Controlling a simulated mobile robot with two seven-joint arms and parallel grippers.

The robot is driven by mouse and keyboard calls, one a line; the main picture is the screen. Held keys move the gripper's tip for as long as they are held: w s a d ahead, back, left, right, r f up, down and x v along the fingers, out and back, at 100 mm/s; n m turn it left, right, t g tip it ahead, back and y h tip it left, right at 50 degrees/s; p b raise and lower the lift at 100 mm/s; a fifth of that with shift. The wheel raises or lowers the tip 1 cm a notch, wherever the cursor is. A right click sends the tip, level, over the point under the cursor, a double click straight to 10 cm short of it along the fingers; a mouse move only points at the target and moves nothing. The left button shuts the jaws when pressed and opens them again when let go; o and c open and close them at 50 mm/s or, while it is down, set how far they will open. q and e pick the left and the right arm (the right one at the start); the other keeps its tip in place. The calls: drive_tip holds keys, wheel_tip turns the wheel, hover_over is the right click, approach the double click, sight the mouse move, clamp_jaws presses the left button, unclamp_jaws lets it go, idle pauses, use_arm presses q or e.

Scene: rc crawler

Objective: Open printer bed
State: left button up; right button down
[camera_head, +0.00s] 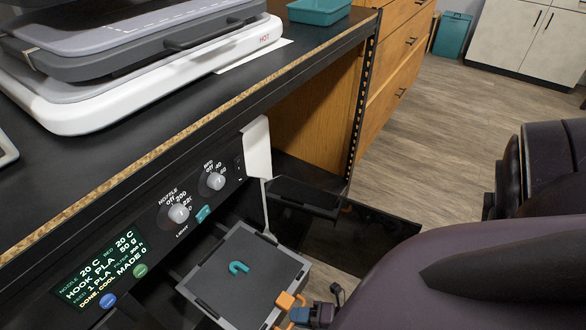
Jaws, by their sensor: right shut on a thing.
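The printer (130,255) sits under the black worktop, and its front panel reads 20 C for nozzle and bed and "DONE, COOL". The printer bed (225,285) is a dark square plate with a grey rim, seen in front of the panel's lower right. A teal hook (238,267) lies on it. An orange handle (285,301) is at the bed's near right corner. My right gripper (298,314) is at this handle, shut on it; its fingers are small and partly hidden by my arm. My left gripper is out of view.
A dark panel (375,240) stands out to the right beyond the bed. A white spool-like part (257,148) hangs beside the panel. A white machine marked HOT (235,48) and a teal tray (318,10) stand on the worktop.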

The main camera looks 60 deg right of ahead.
drive_tip(key=c, duration=1.2)
unclamp_jaws()
drive_tip(key=shift+o, duration=0.2)
use_arm(q)
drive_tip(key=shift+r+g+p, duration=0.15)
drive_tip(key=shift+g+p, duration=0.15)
drive_tip(key=shift+p, duration=0.45)
use_arm(e)
drive_tip(key=v, duration=1.1)
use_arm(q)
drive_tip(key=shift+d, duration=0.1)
use_arm(e)
drive_tip(key=shift+w, duration=0.1)
